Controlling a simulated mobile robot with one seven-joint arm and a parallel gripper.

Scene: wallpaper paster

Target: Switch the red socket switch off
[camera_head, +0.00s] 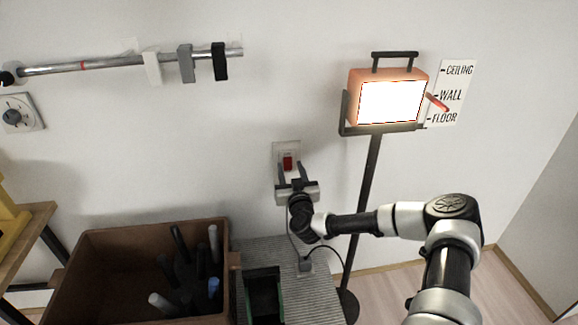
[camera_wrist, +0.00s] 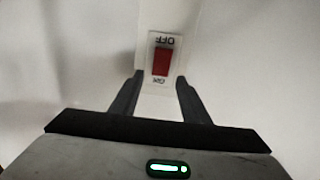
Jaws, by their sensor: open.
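The red socket switch (camera_head: 288,163) sits on a pale wall plate (camera_head: 279,150) in the middle of the head view. In the wrist view the red switch (camera_wrist: 161,62) lies between printed OFF and ON labels, which appear upside down. My gripper (camera_head: 292,172) is in front of the plate, its fingers pointing at the wall on either side of the switch. In the wrist view the gripper (camera_wrist: 157,88) is open and empty, with its fingertips just below the switch. I cannot tell whether the fingertips touch the plate. The lower part of the plate is hidden by my gripper.
A lit work lamp (camera_head: 391,103) on a dark stand (camera_head: 363,205) is right of the socket. A brown bin (camera_head: 95,265) with several tools stands lower left. A ribbed grey surface (camera_head: 315,292) lies below my gripper. A rail (camera_head: 110,63) with clips is on the wall.

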